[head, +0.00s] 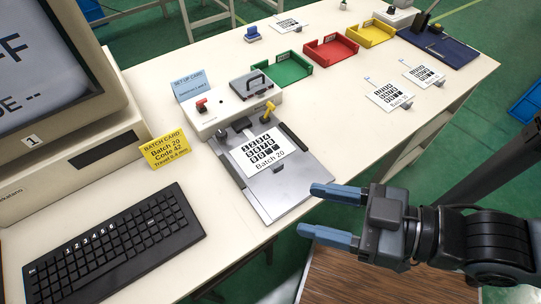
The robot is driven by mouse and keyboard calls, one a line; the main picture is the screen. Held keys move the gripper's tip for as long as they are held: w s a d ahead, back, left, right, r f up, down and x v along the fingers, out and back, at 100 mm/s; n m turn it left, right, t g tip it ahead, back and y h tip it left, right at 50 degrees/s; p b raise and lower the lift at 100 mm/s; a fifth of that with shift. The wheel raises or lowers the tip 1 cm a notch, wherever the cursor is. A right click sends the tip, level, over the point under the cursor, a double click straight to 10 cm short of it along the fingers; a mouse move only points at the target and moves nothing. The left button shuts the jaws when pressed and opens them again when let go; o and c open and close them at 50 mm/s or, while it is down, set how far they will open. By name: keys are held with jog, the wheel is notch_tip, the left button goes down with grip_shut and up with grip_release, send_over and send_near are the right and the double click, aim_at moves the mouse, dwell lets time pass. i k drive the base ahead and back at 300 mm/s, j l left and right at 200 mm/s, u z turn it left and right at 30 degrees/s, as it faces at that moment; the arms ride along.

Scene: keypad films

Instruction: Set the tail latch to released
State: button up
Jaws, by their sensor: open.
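A white test device (233,108) stands at the middle of the table, with a metal plate (300,185) in front. A keypad film (262,153) marked "Batch 20" lies on the plate. A yellow lever (268,111) stands tilted at the plate's far right corner, and a small dark post (222,131) stands at its far left corner. No label shows which part is the tail latch, and its state cannot be told. My gripper (313,211) is open and empty, to the right of the plate's near end, apart from the lever, pointing left.
A red switch (201,105) and a black-handled block (251,85) are on the device. Green (281,68), red (331,49) and yellow (370,34) trays stand behind. A monitor, keyboard (113,245) and yellow batch card (165,150) are left. More films (389,96) lie right; table between is clear.

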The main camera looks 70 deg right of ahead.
aim_at(272, 107)
jog(key=k+z, duration=0.35)
jog(key=k+l+z, duration=0.15)
jog(key=k+z, duration=0.2)
jog(key=k, duration=0.15)
jog(key=k+l+z, duration=0.35)
jog(key=k+j, duration=0.1)
